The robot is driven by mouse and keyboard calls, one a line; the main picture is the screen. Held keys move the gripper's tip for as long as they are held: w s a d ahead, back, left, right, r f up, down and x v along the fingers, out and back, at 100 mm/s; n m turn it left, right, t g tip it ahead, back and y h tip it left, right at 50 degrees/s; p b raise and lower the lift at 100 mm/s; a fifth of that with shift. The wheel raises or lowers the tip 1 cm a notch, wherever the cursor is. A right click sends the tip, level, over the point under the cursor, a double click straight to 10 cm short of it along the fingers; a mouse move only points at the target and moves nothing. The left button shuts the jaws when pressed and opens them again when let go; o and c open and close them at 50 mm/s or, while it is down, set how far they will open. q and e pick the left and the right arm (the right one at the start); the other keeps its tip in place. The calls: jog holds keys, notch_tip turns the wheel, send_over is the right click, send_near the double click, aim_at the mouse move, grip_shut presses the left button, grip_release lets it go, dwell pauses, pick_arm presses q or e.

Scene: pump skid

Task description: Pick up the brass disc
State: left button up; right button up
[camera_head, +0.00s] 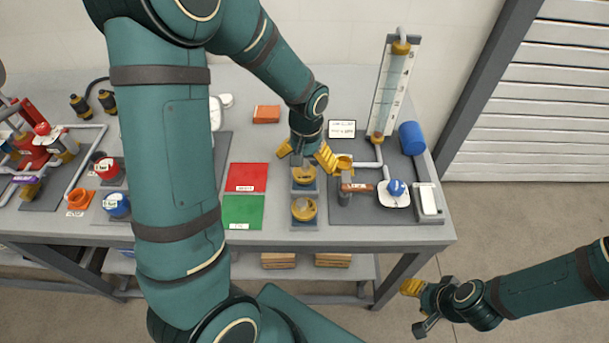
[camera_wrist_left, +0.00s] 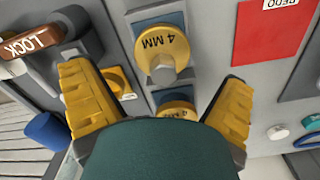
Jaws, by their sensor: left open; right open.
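Two brass discs marked "4 MM" sit on small grey-and-blue stands. The front disc (camera_head: 304,209) also shows whole in the left wrist view (camera_wrist_left: 162,48), with a grey post at its edge. The rear disc (camera_head: 305,176) shows in the left wrist view (camera_wrist_left: 178,107), partly hidden by my own wrist. My left gripper (camera_head: 305,154) is open and empty, its yellow fingers pointing down just behind and above the rear disc. In the left wrist view its fingers (camera_wrist_left: 165,98) stand apart on either side of that disc. My right gripper (camera_head: 418,308) is open and empty, off the table's front right.
A red mat (camera_head: 247,177) and a green mat (camera_head: 243,211) lie left of the discs. An orange block (camera_head: 266,114) lies behind.

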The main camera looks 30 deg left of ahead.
aim_at(305, 173)
pick_arm(q)
notch_tip(305, 173, down, 5)
jog(key=shift+s+r+b, duration=0.1)
jog(key=shift+r+b, duration=0.1)
jog(key=shift+b, duration=0.2)
jog(key=c, duration=1.4)
